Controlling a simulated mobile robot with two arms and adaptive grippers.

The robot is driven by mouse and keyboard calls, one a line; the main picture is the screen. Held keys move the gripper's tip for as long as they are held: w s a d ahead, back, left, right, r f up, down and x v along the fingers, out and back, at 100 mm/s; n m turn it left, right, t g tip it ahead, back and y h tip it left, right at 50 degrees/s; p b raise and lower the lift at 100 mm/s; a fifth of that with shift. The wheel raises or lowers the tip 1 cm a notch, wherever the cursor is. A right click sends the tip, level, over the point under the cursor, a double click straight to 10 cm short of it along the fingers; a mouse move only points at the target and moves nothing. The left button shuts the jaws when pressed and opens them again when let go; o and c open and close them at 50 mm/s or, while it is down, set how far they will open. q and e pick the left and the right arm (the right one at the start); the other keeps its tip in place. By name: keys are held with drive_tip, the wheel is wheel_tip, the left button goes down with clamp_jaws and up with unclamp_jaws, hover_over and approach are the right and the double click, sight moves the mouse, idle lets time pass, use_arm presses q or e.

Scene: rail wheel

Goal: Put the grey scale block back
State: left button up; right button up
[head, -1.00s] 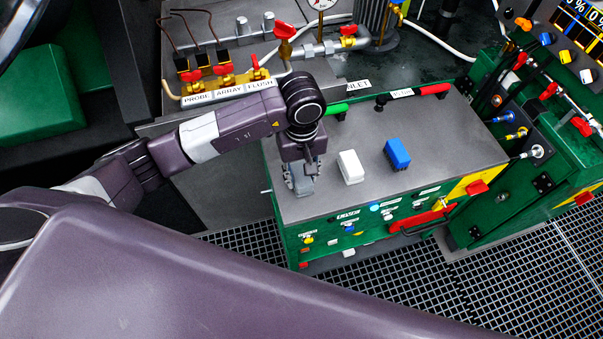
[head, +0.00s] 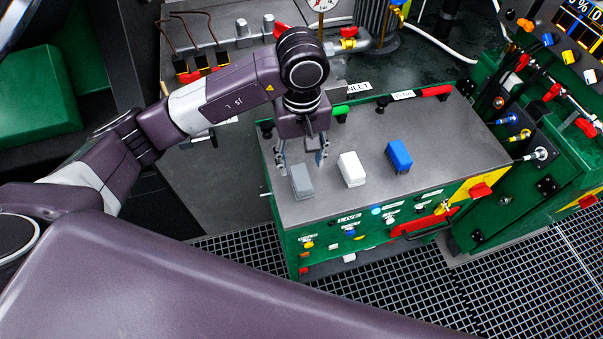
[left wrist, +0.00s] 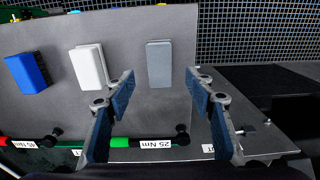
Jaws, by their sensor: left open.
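The grey scale block (head: 302,181) lies on the grey top of the green cabinet (head: 335,200), near its left front corner. It also shows in the left wrist view (left wrist: 159,64), beyond and between the fingertips. My left gripper (head: 303,160) is open and empty, above and just behind the block, apart from it. In the left wrist view its two fingers (left wrist: 162,85) are spread wider than the block. A white block (head: 352,169) and a blue block (head: 398,156) stand in a row to the right of the grey one. My right gripper is not seen.
Red and green handles (head: 436,91) and black knobs line the cabinet top's back edge. Valves and a gauge (head: 322,5) stand behind. A hose panel (head: 545,120) rises at the right. The cabinet top in front of the blocks is clear.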

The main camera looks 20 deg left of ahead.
sight(301, 178)
use_arm(q)
drive_tip(key=shift+r+b, duration=0.3)
drive_tip(key=shift+r, duration=1.95)
